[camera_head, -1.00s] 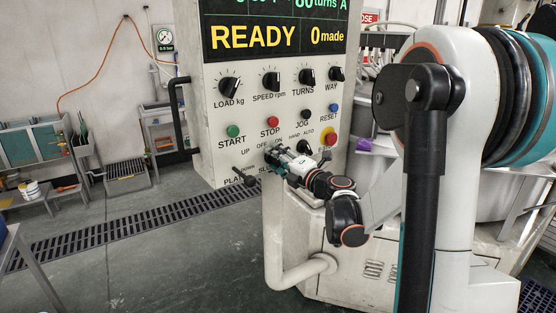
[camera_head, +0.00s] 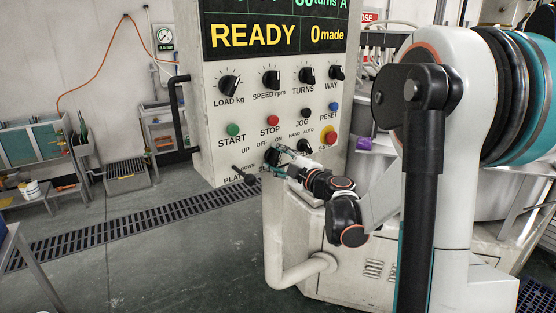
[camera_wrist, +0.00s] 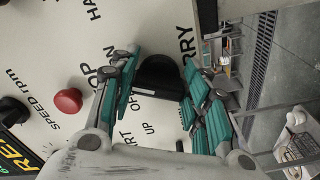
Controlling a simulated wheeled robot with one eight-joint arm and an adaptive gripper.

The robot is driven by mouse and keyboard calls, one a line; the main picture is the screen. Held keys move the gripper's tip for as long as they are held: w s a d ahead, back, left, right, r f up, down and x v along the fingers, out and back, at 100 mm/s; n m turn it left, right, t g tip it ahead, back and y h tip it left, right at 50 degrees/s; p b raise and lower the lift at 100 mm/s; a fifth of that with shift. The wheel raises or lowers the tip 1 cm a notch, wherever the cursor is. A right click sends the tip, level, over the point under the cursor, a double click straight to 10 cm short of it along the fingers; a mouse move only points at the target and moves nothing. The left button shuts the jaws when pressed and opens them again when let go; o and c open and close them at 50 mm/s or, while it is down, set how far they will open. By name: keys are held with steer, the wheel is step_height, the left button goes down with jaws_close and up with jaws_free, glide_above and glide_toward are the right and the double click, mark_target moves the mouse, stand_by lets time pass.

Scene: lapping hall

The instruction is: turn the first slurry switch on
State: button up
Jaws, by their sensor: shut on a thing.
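The slurry switch is a black rotary knob (camera_head: 271,156) low on the pale control panel (camera_head: 215,105), under the OFF and ON labels. In the wrist view the black knob (camera_wrist: 158,76) sits between the teal-padded fingers, with part of the word SLURRY beside it. My gripper (camera_head: 279,153) is at the panel; in the wrist view my gripper (camera_wrist: 160,82) has one finger on each side of the knob and is shut on it. Its exact pointer direction is hard to read, and the fingers hide part of the labels.
Close by are the red STOP button (camera_head: 273,121), the HAND/AUTO knob (camera_head: 304,146), the red emergency button (camera_head: 330,138) and a black lever (camera_head: 245,177) at the lower left. A black handle (camera_head: 178,115) stands off the panel's left side. The floor at left is open.

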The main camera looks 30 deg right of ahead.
steer(key=shift+m, duration=0.3)
steer(key=o, duration=1.1)
steer(key=shift+c, duration=0.2)
steer(key=s+d, duration=0.1)
steer(key=s, duration=1.1)
steer(key=shift+d, duration=0.3)
